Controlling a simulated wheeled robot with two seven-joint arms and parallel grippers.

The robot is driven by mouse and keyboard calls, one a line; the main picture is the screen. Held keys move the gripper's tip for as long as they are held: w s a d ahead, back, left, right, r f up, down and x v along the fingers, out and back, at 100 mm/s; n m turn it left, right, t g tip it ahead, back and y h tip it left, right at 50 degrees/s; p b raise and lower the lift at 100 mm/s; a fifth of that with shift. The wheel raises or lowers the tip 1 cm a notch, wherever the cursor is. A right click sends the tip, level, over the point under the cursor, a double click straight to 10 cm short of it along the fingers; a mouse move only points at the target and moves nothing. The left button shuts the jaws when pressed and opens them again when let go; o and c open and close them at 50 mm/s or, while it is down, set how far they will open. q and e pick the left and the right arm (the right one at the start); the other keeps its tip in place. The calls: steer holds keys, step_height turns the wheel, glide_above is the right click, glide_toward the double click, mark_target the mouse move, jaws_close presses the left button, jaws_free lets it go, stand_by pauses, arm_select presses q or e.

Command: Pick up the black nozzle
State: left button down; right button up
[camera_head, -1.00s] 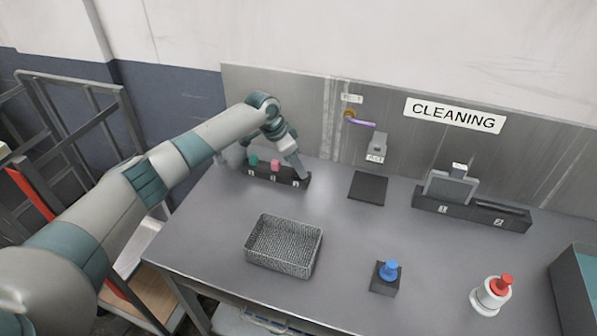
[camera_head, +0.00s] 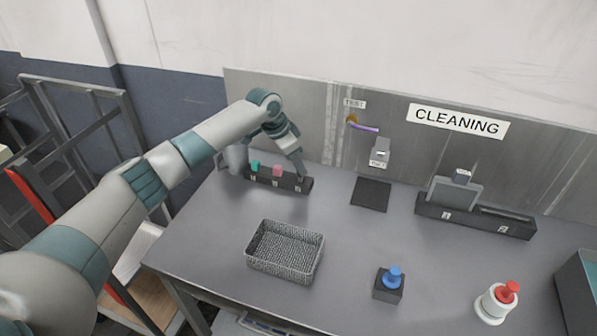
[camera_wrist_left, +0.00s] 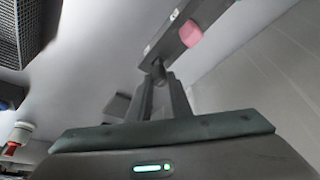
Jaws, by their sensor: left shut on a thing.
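The dark nozzle rack (camera_head: 262,180) stands at the back left of the table, with a green nozzle (camera_head: 255,165) and a pink nozzle (camera_head: 277,170) in it. My left gripper (camera_head: 301,176) points down at the rack's right end. In the left wrist view its fingers (camera_wrist_left: 159,80) are shut on the small black nozzle (camera_wrist_left: 157,69) at the rack's end. The pink nozzle also shows there (camera_wrist_left: 190,34). The fingers hide part of the black nozzle, and I cannot tell whether it is clear of its slot. My right gripper is not in view.
A wire basket (camera_head: 285,268) stands at the table's front left. A dark pad (camera_head: 371,195) lies at the back middle. A blue button (camera_head: 394,276), a red button (camera_head: 508,292) and a black holder (camera_head: 460,220) are to the right. The table's middle is clear.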

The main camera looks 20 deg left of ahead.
arm_select(q)
steer(key=shift+w+d+r+b, duration=0.1)
steer(key=shift+d+r+b, duration=0.25)
steer(key=shift+r, duration=0.25)
steer(key=shift+d+r+b, duration=0.25)
steer(key=shift+r+b, duration=0.05)
steer(key=shift+r, duration=0.25)
steer(key=w+d+r+b, duration=0.1)
steer(key=d+r+b, duration=0.3)
steer(key=d, duration=0.6)
steer(key=shift+w+d+r, duration=0.2)
steer(key=shift+w+r, duration=0.2)
steer(key=shift+r, duration=0.95)
